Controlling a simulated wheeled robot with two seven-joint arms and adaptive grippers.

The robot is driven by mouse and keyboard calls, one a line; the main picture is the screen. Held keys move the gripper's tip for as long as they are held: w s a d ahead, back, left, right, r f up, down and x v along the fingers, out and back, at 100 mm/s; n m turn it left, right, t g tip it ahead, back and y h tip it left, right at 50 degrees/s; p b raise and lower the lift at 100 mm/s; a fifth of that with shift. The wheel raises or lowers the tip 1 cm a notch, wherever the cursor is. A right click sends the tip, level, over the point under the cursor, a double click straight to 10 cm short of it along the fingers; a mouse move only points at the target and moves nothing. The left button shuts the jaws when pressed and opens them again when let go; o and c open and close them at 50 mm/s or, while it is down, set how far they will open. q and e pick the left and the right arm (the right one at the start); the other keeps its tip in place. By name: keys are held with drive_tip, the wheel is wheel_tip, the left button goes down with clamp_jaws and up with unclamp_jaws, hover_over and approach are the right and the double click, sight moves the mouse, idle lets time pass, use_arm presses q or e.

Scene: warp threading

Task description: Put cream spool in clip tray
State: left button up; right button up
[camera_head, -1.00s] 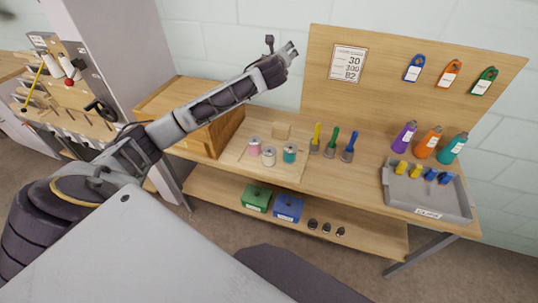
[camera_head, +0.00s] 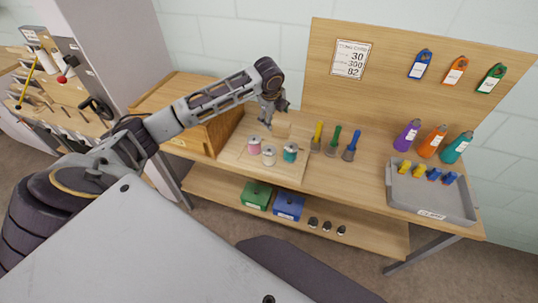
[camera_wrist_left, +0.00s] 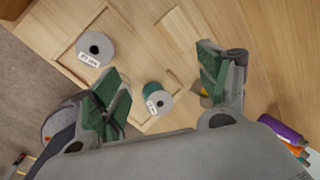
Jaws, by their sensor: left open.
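The cream spool (camera_head: 269,155) stands between a pink spool (camera_head: 254,146) and a teal spool (camera_head: 290,153) on a shallow wooden board on the bench. In the left wrist view, a pale labelled spool (camera_wrist_left: 95,48) lies up and left of the teal spool (camera_wrist_left: 154,98). My left gripper (camera_head: 274,117) is open and empty above and behind the spools. In the left wrist view, its green-padded fingers (camera_wrist_left: 162,78) stand wide apart, with the teal spool showing between them. The grey clip tray (camera_head: 445,207) sits at the bench's right end, holding yellow and blue clips. My right gripper is not visible.
A small wooden block (camera_head: 281,130) stands behind the spools. Yellow, green and blue-handled tools (camera_head: 333,142) stand right of them. Purple, orange and teal bottles (camera_head: 432,141) stand behind the tray. A wooden cabinet (camera_head: 221,133) is at left. Bench between tools and tray is clear.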

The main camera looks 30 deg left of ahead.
sight(268, 150)
use_arm(q)
drive_tip(key=shift+s+d+f+n+g+h, duration=0.15)
drive_tip(key=shift+s+d+f+n+g, duration=0.2)
drive_tip(key=shift+s+g, duration=0.6)
drive_tip(key=shift+s+d+f+n+g+h, duration=0.2)
drive_tip(key=shift+s+n+g, duration=0.25)
drive_tip(key=shift+s, duration=1.05)
drive_tip(key=shift+s+d+f+n+g+h, duration=0.2)
drive_tip(key=shift+s+d+n+g, duration=0.3)
drive_tip(key=shift+s, duration=0.7)
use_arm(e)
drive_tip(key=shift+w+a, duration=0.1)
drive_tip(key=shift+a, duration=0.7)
use_arm(q)
drive_tip(key=shift+a, duration=0.15)
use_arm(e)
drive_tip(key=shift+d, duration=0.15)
use_arm(q)
drive_tip(key=shift+f, duration=0.45)
wheel_tip(268, 150, down, 7)
drive_tip(key=shift+f, duration=0.35)
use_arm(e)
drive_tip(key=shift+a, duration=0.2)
